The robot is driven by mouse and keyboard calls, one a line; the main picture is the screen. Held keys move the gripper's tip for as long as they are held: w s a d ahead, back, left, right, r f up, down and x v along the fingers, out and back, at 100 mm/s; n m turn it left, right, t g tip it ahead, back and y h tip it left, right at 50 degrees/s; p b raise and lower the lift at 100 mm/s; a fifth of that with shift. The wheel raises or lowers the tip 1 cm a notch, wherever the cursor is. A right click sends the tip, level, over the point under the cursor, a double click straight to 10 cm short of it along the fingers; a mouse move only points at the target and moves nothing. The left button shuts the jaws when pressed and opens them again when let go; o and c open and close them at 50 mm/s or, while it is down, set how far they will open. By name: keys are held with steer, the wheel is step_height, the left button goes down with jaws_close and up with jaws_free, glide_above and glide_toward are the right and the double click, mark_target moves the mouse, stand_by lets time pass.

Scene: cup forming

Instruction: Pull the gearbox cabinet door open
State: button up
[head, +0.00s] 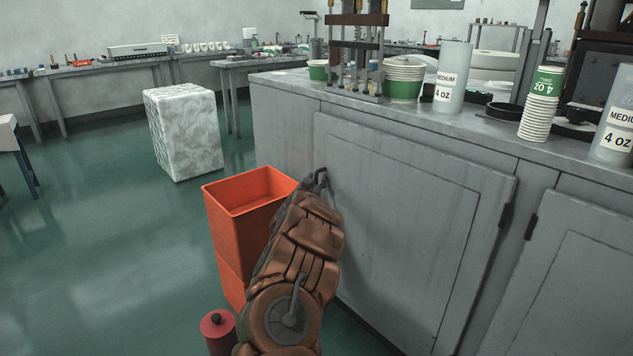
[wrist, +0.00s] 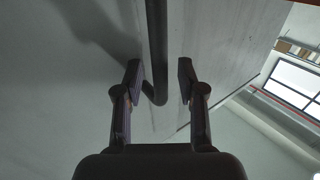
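The grey gearbox cabinet door (head: 410,200) is in the middle of the head view and looks shut, with dark hinges (head: 506,215) along its right edge. The dark bar handle (wrist: 156,45) shows in the wrist view, running down from the top and bending at its lower end. My gripper (wrist: 160,78) is open, with one finger on each side of the handle and a gap on both sides. In the head view my orange-brown arm reaches to the door's left edge and hides most of the gripper and the handle.
Orange bins (head: 240,200) stand just left of my arm, with a red canister (head: 218,330) in front of them. Cups (head: 403,78) and machines stand on the countertop (head: 450,122). A pale wrapped block (head: 185,130) stands farther back. The green floor (head: 110,250) at left is clear.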

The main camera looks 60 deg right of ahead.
jaws_close()
stand_by(0.6)
